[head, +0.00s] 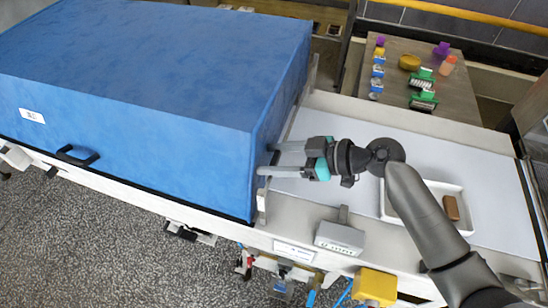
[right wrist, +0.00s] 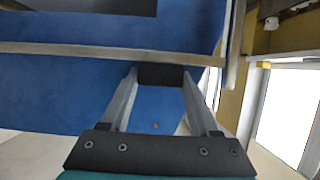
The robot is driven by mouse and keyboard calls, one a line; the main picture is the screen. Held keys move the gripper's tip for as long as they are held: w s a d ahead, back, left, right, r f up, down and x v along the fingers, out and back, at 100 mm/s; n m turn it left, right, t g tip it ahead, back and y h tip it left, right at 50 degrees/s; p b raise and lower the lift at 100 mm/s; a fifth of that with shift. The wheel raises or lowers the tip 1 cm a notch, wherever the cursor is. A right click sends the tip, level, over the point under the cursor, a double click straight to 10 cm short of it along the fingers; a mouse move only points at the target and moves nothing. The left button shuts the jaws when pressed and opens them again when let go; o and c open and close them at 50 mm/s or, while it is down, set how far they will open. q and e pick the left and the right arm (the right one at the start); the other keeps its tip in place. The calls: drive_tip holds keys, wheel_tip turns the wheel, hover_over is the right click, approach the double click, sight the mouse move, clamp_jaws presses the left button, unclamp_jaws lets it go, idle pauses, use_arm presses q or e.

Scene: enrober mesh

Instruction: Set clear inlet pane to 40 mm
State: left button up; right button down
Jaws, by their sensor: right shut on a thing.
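My right gripper (head: 267,160) reaches left to the inlet end of the blue hood (head: 150,80). In the right wrist view its two fingers are shut on a dark block (right wrist: 160,74), which looks like the pane's grip. The clear inlet pane itself is hard to make out. A pale strip (right wrist: 80,48) crosses just above the block and may be its edge. Blue shows behind the fingers. No scale or gap reading is legible. My left gripper is not in view.
A white belt (head: 440,160) runs right from the hood, with a white tray (head: 449,188) holding a brown bar (head: 451,207) on it. A grey box (head: 340,238) sits at the front rail. A side table (head: 405,45) with small coloured items stands behind.

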drive_tip(key=shift+w+r, duration=0.15)
drive_tip(key=shift+r, duration=0.15)
drive_tip(key=shift+c, duration=0.9)
unclamp_jaws()
drive_tip(key=shift+o, duration=0.3)
drive_tip(key=shift+f, duration=0.15)
drive_tip(key=shift+s+f, duration=0.1)
drive_tip(key=shift+s, duration=0.15)
